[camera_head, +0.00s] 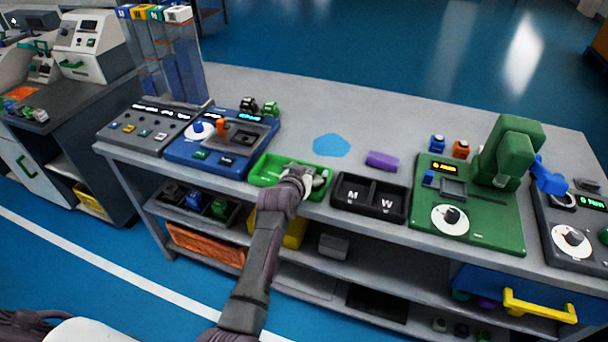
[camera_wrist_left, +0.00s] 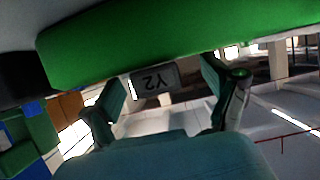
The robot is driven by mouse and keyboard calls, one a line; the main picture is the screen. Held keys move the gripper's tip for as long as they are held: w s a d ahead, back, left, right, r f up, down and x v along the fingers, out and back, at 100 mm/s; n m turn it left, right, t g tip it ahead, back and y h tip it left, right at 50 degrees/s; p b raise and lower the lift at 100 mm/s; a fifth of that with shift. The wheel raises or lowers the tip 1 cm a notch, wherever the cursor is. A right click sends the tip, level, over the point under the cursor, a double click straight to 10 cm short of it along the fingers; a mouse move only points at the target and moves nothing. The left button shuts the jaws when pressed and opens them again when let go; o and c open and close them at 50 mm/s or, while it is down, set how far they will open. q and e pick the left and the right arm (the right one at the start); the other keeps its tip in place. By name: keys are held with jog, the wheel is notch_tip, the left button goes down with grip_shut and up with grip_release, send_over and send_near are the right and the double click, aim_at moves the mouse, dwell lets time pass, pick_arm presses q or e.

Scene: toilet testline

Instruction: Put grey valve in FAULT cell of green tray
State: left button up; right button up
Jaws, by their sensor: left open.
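The green tray (camera_head: 262,171) lies near the front edge of the long grey bench. My left gripper (camera_head: 306,178) is at the tray's right part and hides some of its inside. In the left wrist view, the open fingers (camera_wrist_left: 165,92) are apart below a long green wall (camera_wrist_left: 180,40), probably the tray's. A grey plate marked "Y2" (camera_wrist_left: 156,80) shows between the fingers; I cannot tell whether they touch it. I cannot pick out the grey valve for sure, nor read which tray cell is FAULT. My right gripper is not in view.
A black two-cell tray marked M and W (camera_head: 370,212) stands right of the green tray. A blue device (camera_head: 240,165) is at its left, a green machine (camera_head: 480,225) farther right. A purple block (camera_head: 382,161) lies behind. The back middle of the bench is clear.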

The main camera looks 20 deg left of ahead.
pick_arm(q)
jog(key=shift+s+r, duration=0.2)
jog(key=shift+s, duration=0.15)
jog(key=v, duration=1.1)
jog(key=shift+s, duration=0.15)
jog(key=s+d+f+g, duration=0.15)
jog(key=s+f, duration=0.25)
jog(key=f, duration=0.7)
jog(key=s+d+f+m+g, duration=0.15)
jog(key=s+f, duration=0.35)
jog(key=f, duration=0.5)
jog(key=s+f+g, duration=0.3)
jog(key=s+f, duration=0.1)
jog(key=f, duration=0.7)
jog(key=s+a+f+g, duration=0.2)
jog(key=s+f, duration=0.4)
jog(key=s, duration=0.6)
jog(key=s+a+f+g, duration=0.2)
jog(key=s+f, duration=0.5)
jog(key=s, duration=0.5)
jog(key=s+a+f+g, duration=0.2)
jog(key=s+f, duration=0.4)
jog(key=s, duration=0.6)
jog(key=shift+s+a+f, duration=0.2)
jog(key=shift+s+f, duration=0.05)
jog(key=shift+f, duration=0.1)
jog(key=shift+o, duration=0.4)
jog(key=shift+m, duration=0.25)
